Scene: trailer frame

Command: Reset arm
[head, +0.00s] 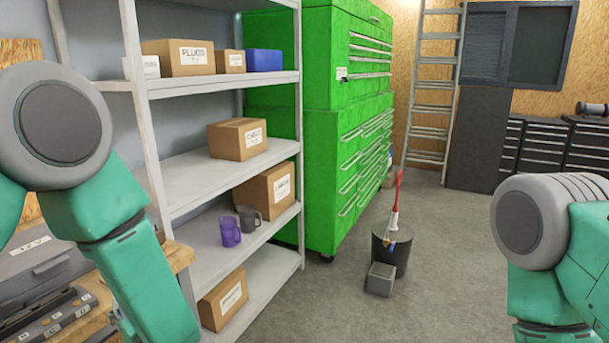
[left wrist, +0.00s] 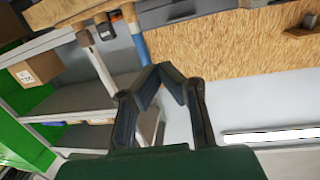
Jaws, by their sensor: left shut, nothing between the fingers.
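My left gripper (left wrist: 163,72) shows in the left wrist view, with its two dark fingers angled in to meet at the tips. It is shut and empty, and nothing touches it. Behind it are a wood-chip wall and part of a shelf. In the head view my left arm (head: 110,215) comes in at the left, bent down past the lower edge, and its gripper is out of frame. My right arm (head: 550,240) is at the right edge, and its gripper is hidden from both views.
A grey shelf (head: 190,185) with boxes, a purple mug (head: 230,232) and a dark mug (head: 249,219) stands close to my left arm. A wooden bench (head: 180,256) is beside it. A green tool cabinet (head: 345,120) and dark bin (head: 395,250) stand beyond.

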